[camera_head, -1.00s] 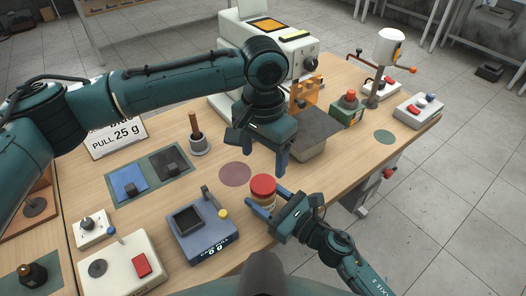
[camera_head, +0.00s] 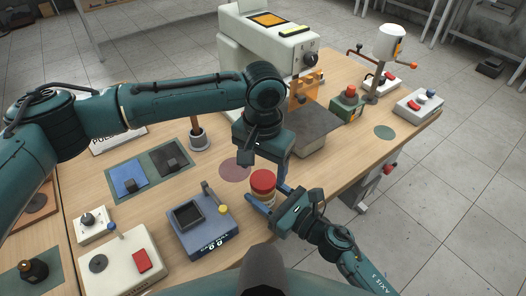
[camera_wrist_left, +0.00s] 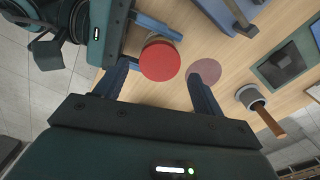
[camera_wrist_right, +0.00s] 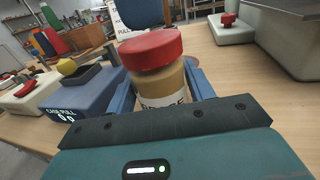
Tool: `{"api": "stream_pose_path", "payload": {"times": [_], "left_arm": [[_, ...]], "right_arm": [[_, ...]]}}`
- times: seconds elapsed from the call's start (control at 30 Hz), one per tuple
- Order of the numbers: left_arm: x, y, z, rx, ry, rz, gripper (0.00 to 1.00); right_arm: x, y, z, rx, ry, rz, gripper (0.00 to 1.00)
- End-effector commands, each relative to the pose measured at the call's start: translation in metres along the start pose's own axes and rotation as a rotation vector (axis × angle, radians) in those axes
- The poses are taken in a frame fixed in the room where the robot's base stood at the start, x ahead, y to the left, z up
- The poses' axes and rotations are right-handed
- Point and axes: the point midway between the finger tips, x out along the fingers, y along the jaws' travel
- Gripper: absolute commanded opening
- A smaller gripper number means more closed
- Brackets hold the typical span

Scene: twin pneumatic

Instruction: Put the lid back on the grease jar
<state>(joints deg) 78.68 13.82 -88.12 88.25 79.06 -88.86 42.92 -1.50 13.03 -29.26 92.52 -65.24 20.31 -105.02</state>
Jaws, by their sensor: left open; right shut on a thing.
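The grease jar (camera_wrist_right: 160,87) is a tan jar with a white label, and its red lid (camera_wrist_right: 150,48) sits on top of it. In the right wrist view the lid looks slightly tilted; I cannot tell whether it is fully seated. The lid also shows in the head view (camera_head: 263,180) and the left wrist view (camera_wrist_left: 160,61). My right gripper (camera_head: 268,198) is shut on the jar's body, one finger on each side. My left gripper (camera_head: 268,168) is open and empty, pointing down just behind and above the lid. In the left wrist view its fingers are apart, with the lid beyond them.
A blue scale (camera_head: 203,226) stands left of the jar on the wooden table. A purple disc mark (camera_head: 235,169) lies flat behind the jar. A cup with a brown handle (camera_head: 198,138) and a large white machine (camera_head: 265,45) are farther back. The table's edge is close on the right.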

Motion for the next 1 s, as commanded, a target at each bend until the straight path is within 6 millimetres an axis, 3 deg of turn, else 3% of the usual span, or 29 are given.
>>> {"api": "stream_pose_path", "payload": {"times": [0.23,0.6,1.0], "left_arm": [[0.027,0.0,0.0,0.0,0.0,0.0,0.69],[0.031,0.0,0.0,0.001,0.001,0.0,0.68],[0.03,0.0,0.0,0.001,0.001,0.0,0.36]], "right_arm": [[0.0,0.0,-0.001,0.0,0.001,-0.001,0.0],[0.0,0.0,-0.001,0.0,0.001,-0.001,0.0],[0.0,0.0,-0.001,0.0,0.001,-0.001,0.0]]}}
